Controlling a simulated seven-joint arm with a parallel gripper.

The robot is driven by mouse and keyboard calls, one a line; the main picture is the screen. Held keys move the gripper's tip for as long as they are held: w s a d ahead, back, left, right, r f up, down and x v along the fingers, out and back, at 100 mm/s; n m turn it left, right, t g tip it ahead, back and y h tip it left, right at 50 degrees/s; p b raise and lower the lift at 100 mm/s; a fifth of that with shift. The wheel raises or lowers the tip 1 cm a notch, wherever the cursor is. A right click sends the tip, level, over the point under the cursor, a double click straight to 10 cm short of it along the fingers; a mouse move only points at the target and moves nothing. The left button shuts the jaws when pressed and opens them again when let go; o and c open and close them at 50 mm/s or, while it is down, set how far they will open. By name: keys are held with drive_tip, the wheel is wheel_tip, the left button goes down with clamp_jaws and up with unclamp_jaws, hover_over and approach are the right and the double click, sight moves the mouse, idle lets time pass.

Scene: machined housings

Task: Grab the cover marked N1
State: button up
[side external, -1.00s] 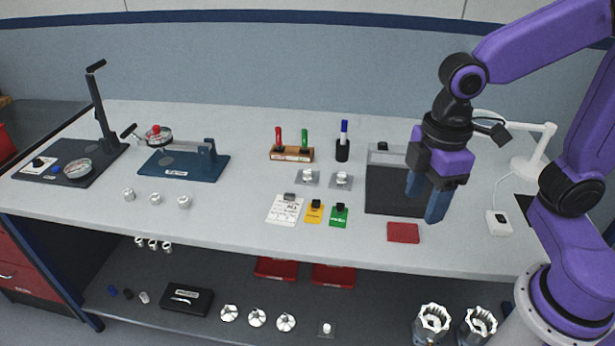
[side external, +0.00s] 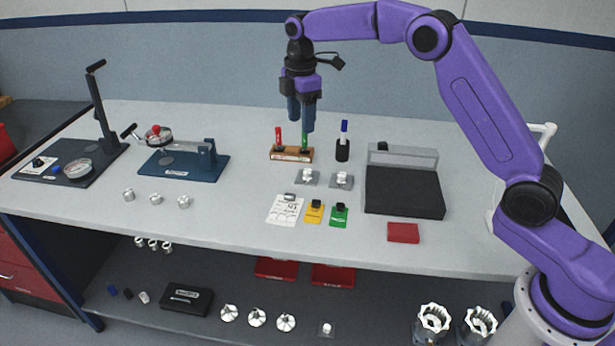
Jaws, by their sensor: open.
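My gripper (side external: 301,120) is open and empty, pointing down in front of or above the wooden rack (side external: 283,153) with a red and a green marker. Several small silver round parts could be covers: three stand on the bench at the left (side external: 155,199), and two sit on grey square plates (side external: 307,176) at mid-bench. Three wider silver parts lie on the lower shelf (side external: 257,318). No N1 mark is legible on any of them, so I cannot tell which is the cover marked N1. My gripper is apart from all of them.
Two dark lever fixtures stand at the left, one blue (side external: 180,170). A black tray (side external: 404,190), a red block (side external: 403,232), a marker cup (side external: 342,150), and white, yellow and green (side external: 338,216) tags occupy the centre and right. The front-left bench is mostly clear.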

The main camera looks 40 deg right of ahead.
hover_over(308, 170)
drive_tip(key=a, duration=0.1)
wheel_tip(308, 170, down, 2)
drive_tip(key=shift+n, duration=0.4)
drive_tip(key=f, duration=1.7)
drive_tip(key=shift+d+f, duration=0.4)
clamp_jaws()
